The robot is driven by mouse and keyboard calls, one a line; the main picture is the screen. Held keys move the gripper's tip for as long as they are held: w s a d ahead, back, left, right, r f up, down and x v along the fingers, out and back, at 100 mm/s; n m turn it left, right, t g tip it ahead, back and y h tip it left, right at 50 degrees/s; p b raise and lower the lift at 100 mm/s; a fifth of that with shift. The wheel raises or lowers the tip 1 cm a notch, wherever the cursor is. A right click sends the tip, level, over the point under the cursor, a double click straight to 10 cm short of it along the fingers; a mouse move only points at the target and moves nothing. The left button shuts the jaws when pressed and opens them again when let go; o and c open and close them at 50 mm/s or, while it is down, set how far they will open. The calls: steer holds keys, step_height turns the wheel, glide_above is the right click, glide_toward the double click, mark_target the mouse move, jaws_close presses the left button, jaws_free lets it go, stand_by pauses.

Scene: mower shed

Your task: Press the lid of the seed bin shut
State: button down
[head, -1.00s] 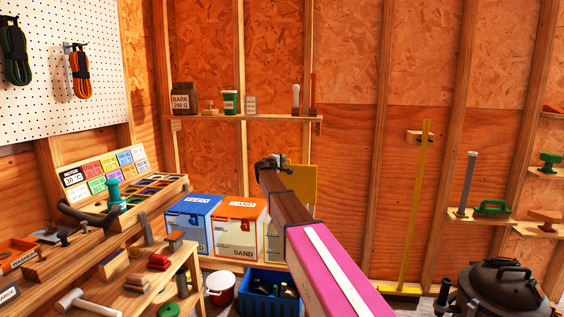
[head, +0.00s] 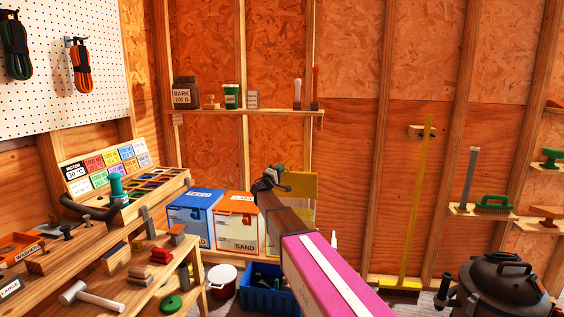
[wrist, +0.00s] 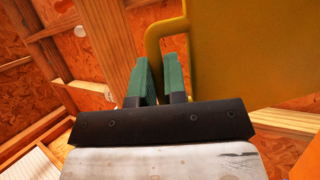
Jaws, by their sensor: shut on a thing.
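A row of bins stands against the back wall. The blue-lidded bin (head: 192,222) has lettering ending in "EED"; I cannot read its first letter surely. Its lid looks closed. The orange-lidded bin (head: 236,225) reads SAND and is closed. A yellow panel (head: 305,186), seemingly a raised lid, stands upright at the right end, partly behind my arm. My gripper (head: 274,178) is at the panel's left edge. In the wrist view its green fingers (wrist: 159,82) are shut around the yellow handle (wrist: 153,42) of the yellow panel (wrist: 245,50). The bin below is mostly hidden.
A blue crate (head: 262,298) and a white bucket (head: 221,276) stand on the floor before the bins. A cluttered wooden bench (head: 118,290) is at left. A wall shelf (head: 250,112) hangs above. A dark round kettle-like thing (head: 498,280) stands at lower right.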

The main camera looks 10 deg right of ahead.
steer(key=s+a+f, duration=0.1)
steer(key=s+f, duration=0.2)
steer(key=f, duration=0.4)
steer(key=s+a+f+h, duration=0.1)
steer(key=s+f, duration=0.3)
steer(key=f, duration=0.4)
steer(key=s+a+f+m, duration=0.1)
steer(key=s+f, duration=0.2)
steer(key=f, duration=0.5)
steer(key=shift+s+a, duration=0.25)
steer(key=shift+s, duration=0.1)
steer(key=c, duration=1.5)
jaws_free()
steer(key=s+a+f+h, duration=0.1)
steer(key=s+a+f, duration=0.4)
steer(key=s+a, duration=0.1)
steer(key=shift+s+a, duration=0.3)
steer(key=shift+s, duration=0.2)
